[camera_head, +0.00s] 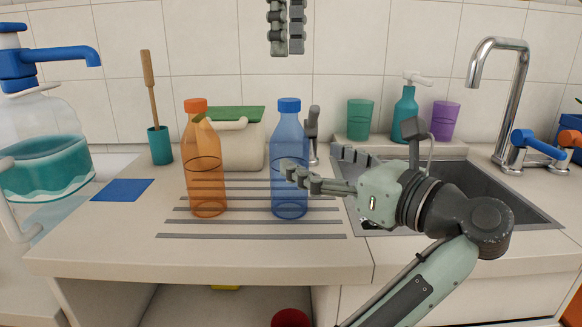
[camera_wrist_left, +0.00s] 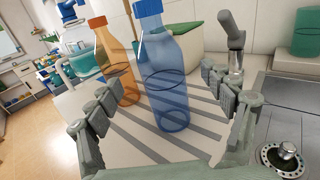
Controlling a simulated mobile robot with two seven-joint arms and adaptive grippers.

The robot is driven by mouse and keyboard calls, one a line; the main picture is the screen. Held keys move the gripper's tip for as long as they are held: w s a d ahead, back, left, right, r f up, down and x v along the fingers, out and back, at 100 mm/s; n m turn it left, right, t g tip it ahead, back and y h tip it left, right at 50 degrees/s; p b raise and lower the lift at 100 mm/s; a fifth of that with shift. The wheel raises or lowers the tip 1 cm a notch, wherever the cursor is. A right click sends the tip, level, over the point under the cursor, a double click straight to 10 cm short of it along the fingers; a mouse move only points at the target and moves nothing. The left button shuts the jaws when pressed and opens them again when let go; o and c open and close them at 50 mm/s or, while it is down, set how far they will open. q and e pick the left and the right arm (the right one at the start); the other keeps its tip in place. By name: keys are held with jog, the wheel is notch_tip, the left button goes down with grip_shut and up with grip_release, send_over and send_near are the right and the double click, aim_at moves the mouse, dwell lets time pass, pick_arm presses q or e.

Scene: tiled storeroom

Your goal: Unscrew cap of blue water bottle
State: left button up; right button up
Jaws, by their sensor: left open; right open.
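The blue water bottle (camera_head: 289,140) stands upright on the grey strips of the counter, its blue cap (camera_head: 289,104) on top. My left gripper (camera_head: 312,163) is open at the bottle's right side, one finger overlapping its middle in the head view. In the left wrist view the bottle (camera_wrist_left: 166,85) shows between the open fingers of my left gripper (camera_wrist_left: 163,98); I cannot tell whether they touch it. There the cap (camera_wrist_left: 148,7) is cut by the top edge. My right gripper (camera_head: 286,50) hangs open and empty above the cap, its tips pointing down, apart from it.
An orange bottle (camera_head: 207,178) stands close left of the blue one. Behind are a cream container with a green top (camera_head: 240,140) and a grey tap-like handle (camera_head: 312,130). The sink (camera_head: 495,190) lies right. The counter's front strip (camera_head: 200,260) is clear.

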aim_at(289, 148)
pick_arm(q)
jog(key=x, duration=0.6)
jog(key=shift+w+a, duration=0.25)
jog(key=shift+w, duration=0.05)
pick_arm(e)
jog(key=shift+f, duration=0.1)
pick_arm(q)
jog(key=shift+c, duration=0.2)
grip_shut()
